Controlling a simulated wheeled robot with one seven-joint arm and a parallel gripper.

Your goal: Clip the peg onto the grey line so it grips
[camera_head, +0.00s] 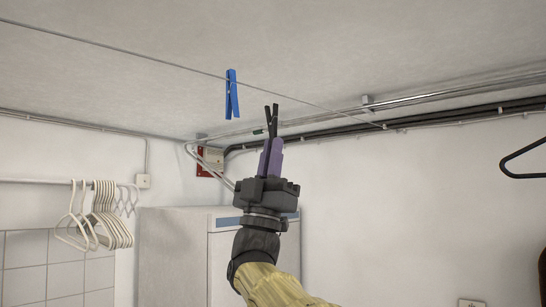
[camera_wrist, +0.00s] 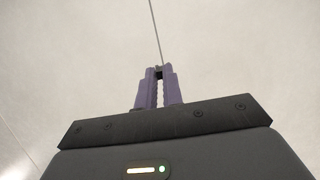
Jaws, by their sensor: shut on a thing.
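The grey line (camera_head: 160,61) runs slantwise below the ceiling in the head view, and in the wrist view it (camera_wrist: 155,30) comes down toward the fingertips. My gripper (camera_head: 271,142), with purple fingers, is shut on a dark peg (camera_head: 272,118). The peg points up, its two jaw tips spread in a narrow V. In the head view the tips show a little below the line, with a small gap. In the wrist view only a dark bit of the peg (camera_wrist: 159,70) shows between the fingertips (camera_wrist: 159,74); whether it touches the line cannot be told there.
A blue peg (camera_head: 231,95) hangs on the line left of my gripper. Pipes (camera_head: 440,97) run along the wall top at the right. White hangers (camera_head: 105,215) hang on a rail at left. A pale cabinet (camera_head: 170,255) stands behind my arm. A dark hanger (camera_head: 525,163) is at far right.

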